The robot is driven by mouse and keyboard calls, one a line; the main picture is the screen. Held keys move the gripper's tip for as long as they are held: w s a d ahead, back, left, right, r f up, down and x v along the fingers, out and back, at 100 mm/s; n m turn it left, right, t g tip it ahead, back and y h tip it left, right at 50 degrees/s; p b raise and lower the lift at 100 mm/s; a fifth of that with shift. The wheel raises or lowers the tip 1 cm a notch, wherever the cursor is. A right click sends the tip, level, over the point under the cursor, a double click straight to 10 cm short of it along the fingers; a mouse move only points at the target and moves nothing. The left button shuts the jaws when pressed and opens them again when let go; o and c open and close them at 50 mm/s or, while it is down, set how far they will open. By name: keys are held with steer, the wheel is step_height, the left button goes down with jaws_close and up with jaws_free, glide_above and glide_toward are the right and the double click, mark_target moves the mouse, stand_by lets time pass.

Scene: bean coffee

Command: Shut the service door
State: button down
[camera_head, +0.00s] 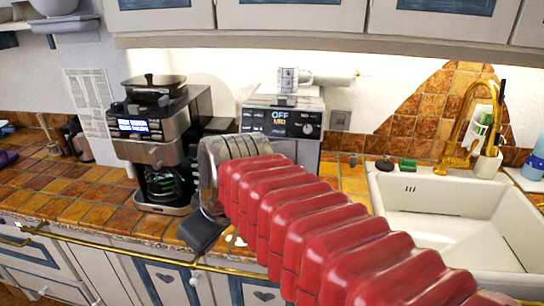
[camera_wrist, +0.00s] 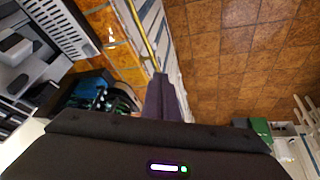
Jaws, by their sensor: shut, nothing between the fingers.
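My gripper (camera_head: 203,232) hangs at the end of my red ribbed arm, low over the front edge of the tiled counter. In the wrist view its dark fingers (camera_wrist: 161,95) are together with nothing between them. A black and silver coffee machine (camera_head: 150,140) with a lit display and a glass jug stands left of my gripper. A second silver machine (camera_head: 282,120) showing "OFF" stands behind my arm, which hides its lower part. I cannot pick out a service door for certain on either machine.
A brass rail (camera_head: 90,249) runs along the counter front, close to my gripper. A white sink (camera_head: 440,210) with a brass tap (camera_head: 465,115) lies at the right. Wall cupboards (camera_head: 300,18) hang above. The tiled counter (camera_head: 75,205) is mostly clear at the left.

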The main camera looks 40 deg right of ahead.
steer(key=w+d+r+n+t, duration=0.1)
steer(key=d+r+n, duration=0.3)
steer(key=d, duration=0.9)
steer(key=w+d+r+n+t+y, duration=0.1)
steer(key=d+r+n, duration=0.3)
steer(key=d, duration=0.9)
step_height(320, 180, up, 2)
steer(key=shift+d+r+n+y, duration=0.2)
steer(key=shift+d+n+y, duration=0.1)
steer(key=shift+d+n, duration=0.1)
steer(key=shift+w, duration=0.1)
steer(key=w+f, duration=0.8)
steer(key=w, duration=0.1)
steer(key=shift+w+d, duration=0.15)
steer(key=shift+w, duration=0.05)
